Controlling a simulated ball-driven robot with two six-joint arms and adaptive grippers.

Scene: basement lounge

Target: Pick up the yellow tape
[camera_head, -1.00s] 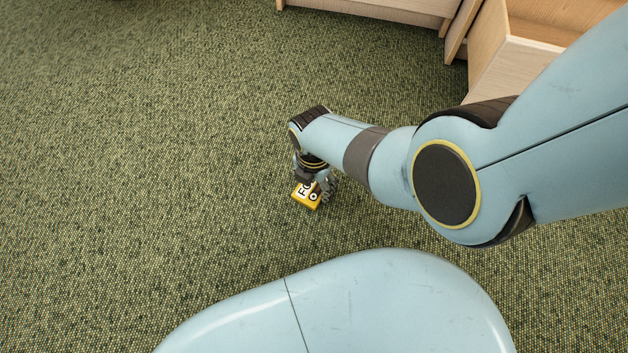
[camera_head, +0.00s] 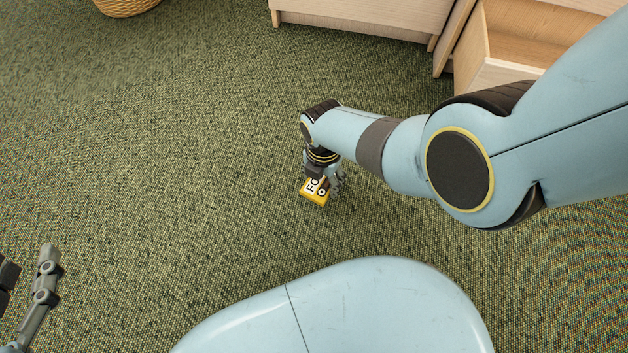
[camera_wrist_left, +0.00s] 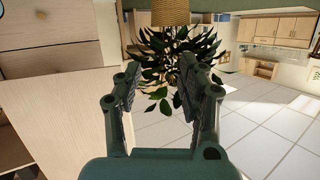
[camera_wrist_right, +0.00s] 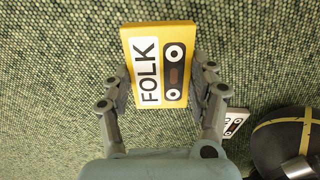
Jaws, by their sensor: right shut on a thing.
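The yellow tape (camera_head: 314,195) is a flat cassette-shaped block with a white label reading FOLK and a dark reel window. It sits in my right gripper (camera_head: 327,181), near the middle of the head view. The right wrist view shows the tape (camera_wrist_right: 160,40) upright between the two fingers of my right gripper (camera_wrist_right: 160,78), which press on its sides. I cannot tell whether it clears the carpet. My left gripper (camera_wrist_left: 162,88) is open and empty, its fingers apart. It also shows at the lower left of the head view, partly cut off.
A wooden cabinet (camera_head: 365,15) and an open wooden box or drawer (camera_head: 485,70) stand at the upper right. A wicker basket (camera_head: 127,5) is at the top left. A small white cassette-like item (camera_wrist_right: 235,122) shows partly in the right wrist view.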

